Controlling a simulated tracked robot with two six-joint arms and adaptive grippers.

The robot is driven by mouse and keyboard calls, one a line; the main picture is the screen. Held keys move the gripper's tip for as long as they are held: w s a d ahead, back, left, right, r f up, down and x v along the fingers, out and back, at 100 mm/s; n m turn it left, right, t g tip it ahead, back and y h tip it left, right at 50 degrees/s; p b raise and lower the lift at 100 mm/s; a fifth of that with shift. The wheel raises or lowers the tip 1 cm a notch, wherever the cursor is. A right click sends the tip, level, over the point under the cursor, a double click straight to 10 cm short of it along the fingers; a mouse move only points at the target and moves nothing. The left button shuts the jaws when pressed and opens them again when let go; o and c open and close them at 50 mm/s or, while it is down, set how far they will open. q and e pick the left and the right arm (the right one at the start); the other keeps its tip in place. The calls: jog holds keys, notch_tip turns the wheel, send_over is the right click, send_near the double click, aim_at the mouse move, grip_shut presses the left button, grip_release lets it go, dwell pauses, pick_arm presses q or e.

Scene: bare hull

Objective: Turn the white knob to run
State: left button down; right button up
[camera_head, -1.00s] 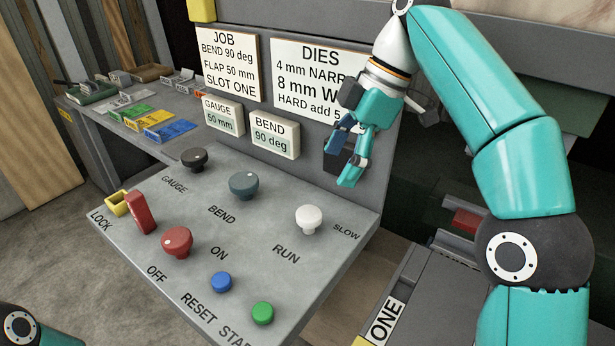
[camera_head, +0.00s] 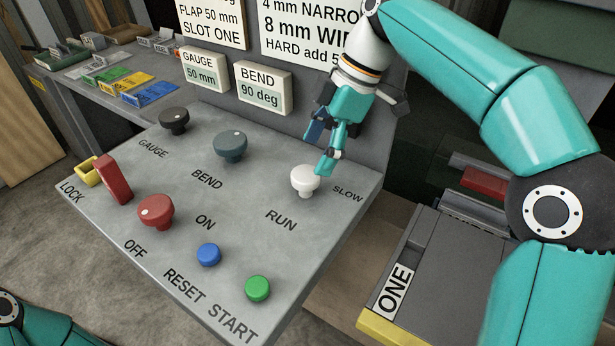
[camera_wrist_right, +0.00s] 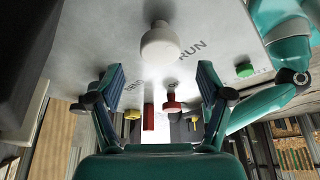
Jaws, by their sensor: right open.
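The white knob (camera_head: 304,180) stands on the sloped grey control panel, between the word RUN (camera_head: 281,221) to its lower left and the word SLOW (camera_head: 348,193) to its right. Which way it is set I cannot tell. My right gripper (camera_head: 321,150) is just behind and above the knob in the head view, one fingertip overlapping its edge. In the right wrist view the white knob (camera_wrist_right: 160,45) is beyond the gap between the two spread, empty fingers (camera_wrist_right: 158,78). Contact does not show. My left gripper is out of view.
The panel also carries a black GAUGE knob (camera_head: 173,121), a blue-grey BEND knob (camera_head: 230,146), a red knob (camera_head: 156,211), a red lever (camera_head: 113,180), a blue button (camera_head: 208,254) and a green button (camera_head: 257,288). Display boxes (camera_head: 263,87) stand behind.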

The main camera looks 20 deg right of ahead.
aim_at(307, 173)
jog(key=shift+b+x, duration=0.35)
jog(key=shift+x, duration=2)
jog(key=c, duration=1.2)
jog(key=shift+o, duration=0.2)
